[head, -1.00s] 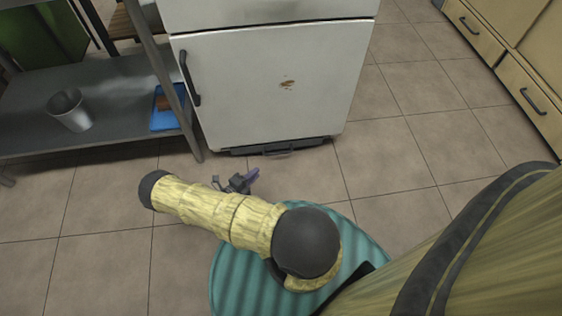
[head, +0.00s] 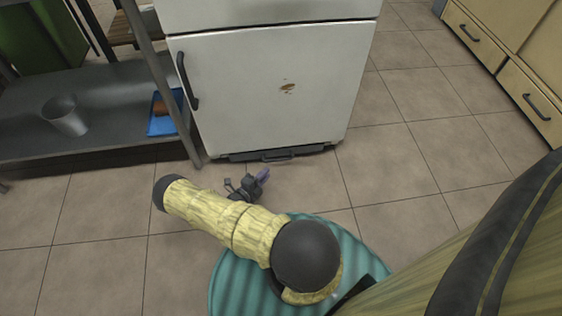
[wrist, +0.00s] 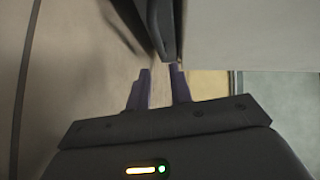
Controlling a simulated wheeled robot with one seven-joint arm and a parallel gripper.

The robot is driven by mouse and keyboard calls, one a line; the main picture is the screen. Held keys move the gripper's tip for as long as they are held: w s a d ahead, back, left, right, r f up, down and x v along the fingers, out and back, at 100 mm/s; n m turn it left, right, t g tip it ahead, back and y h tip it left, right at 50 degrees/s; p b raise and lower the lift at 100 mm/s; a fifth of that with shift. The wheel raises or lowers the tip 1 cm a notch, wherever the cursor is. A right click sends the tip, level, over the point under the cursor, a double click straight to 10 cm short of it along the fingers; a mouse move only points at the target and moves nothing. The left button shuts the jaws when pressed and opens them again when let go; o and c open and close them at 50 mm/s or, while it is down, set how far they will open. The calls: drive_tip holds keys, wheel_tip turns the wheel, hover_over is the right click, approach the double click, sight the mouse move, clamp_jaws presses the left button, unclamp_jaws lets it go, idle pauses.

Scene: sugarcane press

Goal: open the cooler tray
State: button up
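The cooler is a worn white fridge (head: 260,90) with a rust spot on its door. The cooler tray (head: 240,156) is a low dark strip under the door, with a small handle (head: 279,156) at its front; it looks pushed in. My gripper (head: 264,175) is low over the floor, just in front of the tray. In the wrist view my gripper (wrist: 160,75) shows two purple fingers spread apart with nothing between them. A dark edge (wrist: 166,30), likely part of the tray, lies just beyond the fingertips; contact is unclear.
A grey metal shelf (head: 100,95) stands left of the cooler, with a metal cup (head: 65,117) and a blue tray (head: 162,122) on it. Yellow drawers (head: 520,85) are at the right. The tiled floor (head: 410,160) before the cooler is clear.

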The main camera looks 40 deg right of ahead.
sight(281, 159)
drive_tip(key=b+x, duration=0.4)
drive_tip(key=x, duration=0.6)
drive_tip(key=shift+d, duration=0.1)
drive_tip(key=shift+w+d, duration=0.15)
drive_tip(key=shift+d, duration=0.35)
clamp_jaws()
